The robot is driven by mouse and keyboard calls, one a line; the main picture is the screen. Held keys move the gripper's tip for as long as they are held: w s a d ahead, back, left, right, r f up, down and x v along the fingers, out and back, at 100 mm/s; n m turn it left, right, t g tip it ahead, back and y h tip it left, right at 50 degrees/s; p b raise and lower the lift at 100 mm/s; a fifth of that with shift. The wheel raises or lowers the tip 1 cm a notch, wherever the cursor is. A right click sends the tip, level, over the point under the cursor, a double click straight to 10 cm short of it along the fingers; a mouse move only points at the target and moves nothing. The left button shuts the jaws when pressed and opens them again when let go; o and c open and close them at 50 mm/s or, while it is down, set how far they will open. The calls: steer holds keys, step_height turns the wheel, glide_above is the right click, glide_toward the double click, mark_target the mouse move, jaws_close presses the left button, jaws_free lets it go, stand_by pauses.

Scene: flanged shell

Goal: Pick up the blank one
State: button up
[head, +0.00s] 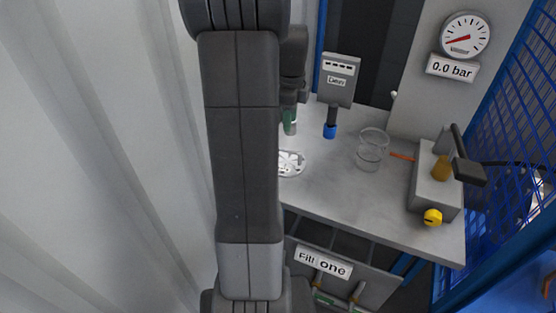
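I cannot pick out a blank item for certain in the head view. A white round holder (291,163) with several openings lies on the grey bench, partly hidden behind my arm. A small green piece (290,121) shows just above it, beside my arm. The dark end of my arm with my gripper (299,97) is partly hidden behind my nearer arm link, above the green piece. I cannot tell whether its fingers are open, or whether they touch the green piece.
A grey labelled device (339,80) with a blue tip (330,131) stands at the back. A glass beaker (372,150), an orange stick (402,156) and a grey block (434,182) with a yellow knob (432,217) are rightward. A "Fill one" bin (372,285) is below. Blue mesh (510,110) bounds the right.

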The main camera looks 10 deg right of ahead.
glide_toward(291, 161)
steer(key=shift+w+a+f, duration=0.2)
steer(key=shift+w+a, duration=0.05)
steer(key=shift+a, duration=0.15)
steer(key=shift+s+a+f, duration=0.1)
steer(key=shift+f, duration=1.25)
steer(key=shift+s+a+f, duration=0.1)
steer(key=shift+f, duration=1.2)
jaws_close()
steer(key=shift+w+r, duration=0.1)
steer(key=shift+r, duration=0.05)
